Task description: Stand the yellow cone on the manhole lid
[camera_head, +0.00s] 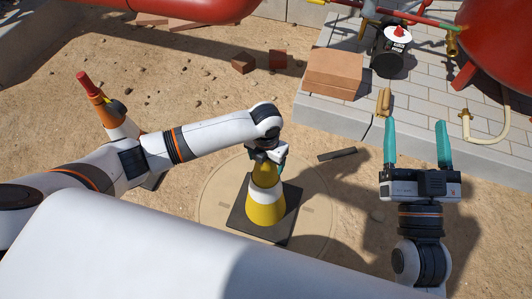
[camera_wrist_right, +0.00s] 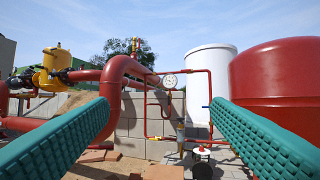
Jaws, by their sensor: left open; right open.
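The yellow cone (camera_head: 265,208) has a white band and a dark square base (camera_head: 238,220). It stands upright on the round, sand-coloured manhole lid (camera_head: 212,205) in the head view. My left gripper (camera_head: 268,165) is at the top of the cone and partly hides it; its fingers are mostly hidden by its own wrist. The head view does not show clearly whether they touch the cone. My right gripper (camera_head: 417,145) is open and empty, above the ground at the right. Its two teal fingers are spread apart in the right wrist view (camera_wrist_right: 160,135), with nothing between them.
An orange cone (camera_head: 112,115) with a red top stands at the left, partly behind my left arm. A paved slab (camera_head: 340,112) at the upper right holds reddish blocks (camera_head: 336,70), a black canister (camera_head: 390,52) and a red tank (camera_head: 500,40). Loose bricks (camera_head: 244,62) lie on the sand.

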